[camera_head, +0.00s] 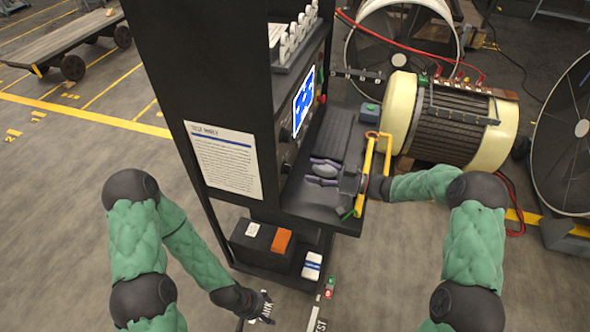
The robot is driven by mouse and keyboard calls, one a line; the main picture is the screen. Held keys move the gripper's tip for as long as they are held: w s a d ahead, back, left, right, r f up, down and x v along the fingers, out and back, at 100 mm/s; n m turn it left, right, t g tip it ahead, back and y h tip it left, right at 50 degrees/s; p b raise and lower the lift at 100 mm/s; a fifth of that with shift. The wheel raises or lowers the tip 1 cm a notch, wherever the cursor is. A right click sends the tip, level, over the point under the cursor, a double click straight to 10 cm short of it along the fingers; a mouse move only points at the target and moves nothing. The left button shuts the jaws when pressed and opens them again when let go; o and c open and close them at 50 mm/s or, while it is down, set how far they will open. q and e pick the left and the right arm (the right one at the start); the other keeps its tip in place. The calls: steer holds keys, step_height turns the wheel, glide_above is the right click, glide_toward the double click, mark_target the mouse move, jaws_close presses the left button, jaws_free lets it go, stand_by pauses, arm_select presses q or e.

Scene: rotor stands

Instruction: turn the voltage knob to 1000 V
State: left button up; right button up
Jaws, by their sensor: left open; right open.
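The black test cabinet (205,95) stands in the middle, its panel facing right. Dark round knobs, one higher (285,135) and one lower (286,168), show edge-on on the panel below a lit blue screen (303,102). Their markings and setting are too small to read, so I cannot tell which is the voltage knob. My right gripper (312,171) is open above the cabinet's shelf, fingers pointing left toward the panel, apart from the knobs as far as I can see. My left gripper (258,312) is open, low near the floor in front of the cabinet.
A keyboard (334,134) lies on the shelf behind my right gripper. A yellow frame (361,185) stands at the shelf's right edge. A large cream-ended rotor (445,122) with red cables is to the right. Boxes (265,245) sit on the cabinet's lower shelf.

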mark_target(291, 169)
steer(key=x, duration=0.6)
steer(key=shift+w+a+f+b, duration=0.1)
steer(key=shift+a+b, duration=0.1)
steer(key=shift+b, duration=0.2)
